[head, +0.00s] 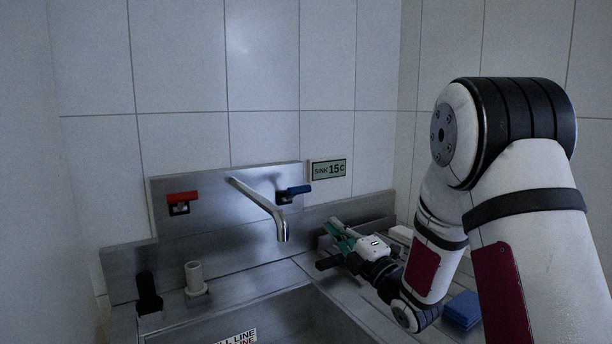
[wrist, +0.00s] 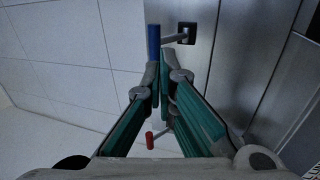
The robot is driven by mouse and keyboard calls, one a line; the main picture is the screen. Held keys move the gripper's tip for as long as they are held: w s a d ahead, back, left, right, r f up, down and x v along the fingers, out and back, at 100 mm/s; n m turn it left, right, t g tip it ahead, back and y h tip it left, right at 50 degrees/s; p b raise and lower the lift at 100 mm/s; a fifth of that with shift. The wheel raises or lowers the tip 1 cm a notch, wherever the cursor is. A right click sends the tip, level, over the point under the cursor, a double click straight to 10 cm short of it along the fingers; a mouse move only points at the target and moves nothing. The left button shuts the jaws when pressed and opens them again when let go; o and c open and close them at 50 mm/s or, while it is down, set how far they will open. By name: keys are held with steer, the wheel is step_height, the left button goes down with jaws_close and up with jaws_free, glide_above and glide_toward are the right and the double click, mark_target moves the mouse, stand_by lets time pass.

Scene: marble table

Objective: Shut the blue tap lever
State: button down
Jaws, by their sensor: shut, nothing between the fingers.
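The blue tap lever (head: 294,191) is on the steel back panel, right of the spout (head: 264,207). In the head view it points to the right, close to level. In the wrist view the blue lever (wrist: 154,42) shows just beyond the fingertips, with its stem running right to a dark square mount. My gripper (head: 333,228) is below and to the right of the lever in the head view, with its green-sided fingers pointing up and left. In the wrist view the fingertips (wrist: 160,65) are together and hold nothing. I cannot tell whether they touch the lever.
A red tap lever (head: 182,197) sits left of the spout; it also shows in the wrist view (wrist: 149,140). A black fitting (head: 148,292) and a pale one (head: 195,279) stand on the ledge. A blue block (head: 462,309) lies at right. The sink basin is below.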

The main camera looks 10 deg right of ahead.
mark_target(301, 192)
steer(key=a+p+x, duration=0.1)
steer(key=p+x, duration=0.4)
steer(key=x, duration=0.6)
steer(key=shift+r+h+p, duration=0.3)
steer(key=shift+p, duration=0.1)
steer(key=shift+a, duration=0.1)
steer(key=shift+w+a+r+b, duration=0.1)
steer(key=shift+w+r+b, duration=0.25)
steer(key=shift+b, duration=0.15)
steer(key=shift+r, duration=0.3)
steer(key=shift+w, duration=0.1)
steer(key=shift+f+b, duration=0.1)
steer(key=shift+b, duration=0.3)
